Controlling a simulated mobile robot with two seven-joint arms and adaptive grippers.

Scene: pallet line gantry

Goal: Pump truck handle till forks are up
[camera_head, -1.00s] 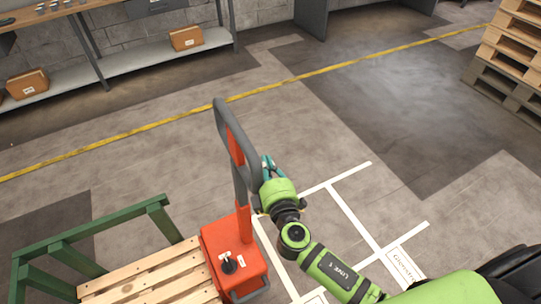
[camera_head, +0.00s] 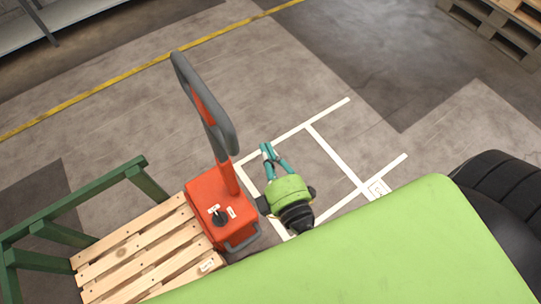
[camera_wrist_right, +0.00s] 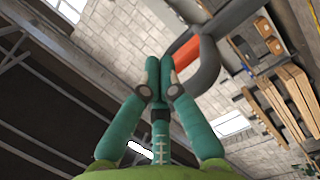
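The orange pallet truck (camera_head: 203,203) stands at lower left in the head view. Its red and grey handle (camera_head: 207,110) rises from it, tilted, with a grey loop at the top. My right gripper (camera_head: 266,149) is to the right of the handle and apart from it. Its teal fingers come together at the tips, with nothing seen between them. In the right wrist view, the fingertips (camera_wrist_right: 159,68) meet, and the handle loop (camera_wrist_right: 205,62) shows beyond and right of them. The forks are hidden. My left gripper is out of view.
A wooden pallet (camera_head: 135,250) lies against the truck, with a green frame (camera_head: 75,210) on its far left side. White floor markings (camera_head: 335,160) lie right of the gripper. Stacked pallets (camera_head: 505,35) stand at the upper right. The floor between is clear.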

